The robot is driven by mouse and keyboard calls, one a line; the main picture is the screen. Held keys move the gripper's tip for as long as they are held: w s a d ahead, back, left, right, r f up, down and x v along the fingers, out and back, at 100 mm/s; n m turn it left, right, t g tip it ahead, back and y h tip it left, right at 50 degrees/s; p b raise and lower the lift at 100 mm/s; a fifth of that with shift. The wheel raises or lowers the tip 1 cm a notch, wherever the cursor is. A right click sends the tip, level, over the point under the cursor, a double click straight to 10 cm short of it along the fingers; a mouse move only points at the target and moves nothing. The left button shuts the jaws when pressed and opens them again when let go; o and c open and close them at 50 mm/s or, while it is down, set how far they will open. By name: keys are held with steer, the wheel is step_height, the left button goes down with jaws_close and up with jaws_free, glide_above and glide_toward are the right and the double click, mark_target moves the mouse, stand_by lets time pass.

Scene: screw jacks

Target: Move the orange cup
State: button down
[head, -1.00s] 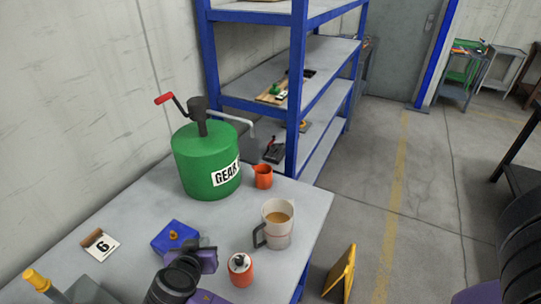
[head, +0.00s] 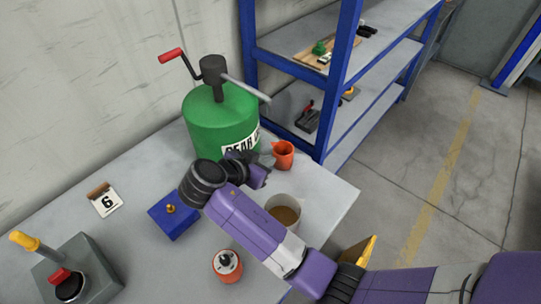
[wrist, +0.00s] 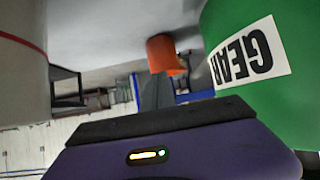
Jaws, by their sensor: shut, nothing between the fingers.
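The orange cup (head: 283,155) stands upright on the table near its back right edge, just right of the green drum. In the wrist view, which is turned over, the orange cup (wrist: 164,52) shows beyond my gripper's fingers. My gripper (head: 262,176) is just in front of the orange cup and left of it, low over the table and apart from it. The gripper is shut and empty; its grey fingers (wrist: 156,92) point towards the cup in the wrist view.
The green gear oil drum (head: 215,122) stands close at the gripper's left. A blue box (head: 172,215), an orange-red can (head: 227,265) and a grey switch box (head: 75,270) are nearer. Blue shelving (head: 337,85) stands behind.

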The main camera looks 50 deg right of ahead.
mark_target(286, 145)
steer(key=d, duration=0.3)
steer(key=d+f+b, duration=0.1)
steer(key=d, duration=0.2)
steer(key=w+d, duration=0.1)
steer(key=d, duration=0.2)
steer(key=shift+d+f, duration=0.15)
steer(key=shift+d, duration=0.15)
steer(key=shift+a+f+b, duration=0.1)
steer(key=shift+f+b, duration=0.15)
steer(key=shift+b, duration=0.1)
